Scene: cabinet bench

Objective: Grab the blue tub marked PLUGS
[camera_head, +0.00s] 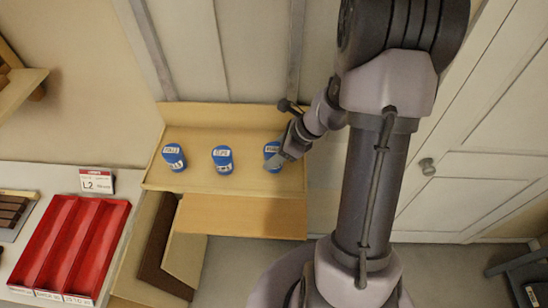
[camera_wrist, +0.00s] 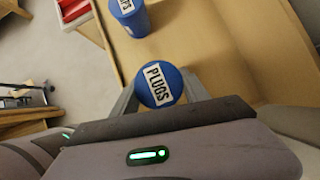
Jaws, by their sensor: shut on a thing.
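The blue tub marked PLUGS (camera_wrist: 152,92) sits between the fingers of my gripper (camera_wrist: 158,98) in the wrist view, with its white label facing the camera. My gripper is shut on it. In the head view the same tub (camera_head: 272,150) is the rightmost of three blue tubs on the wooden shelf (camera_head: 205,183), and my gripper (camera_head: 281,158) reaches it from the right. The gripper partly covers the tub there. I cannot tell whether its base touches the shelf.
Two more blue tubs stand to the left, a middle one (camera_head: 222,159) and a left one (camera_head: 174,157). A red divided tray (camera_head: 97,243) lies on a bench at the left, near an L2 sign (camera_head: 96,181). A white door (camera_head: 470,150) is at the right.

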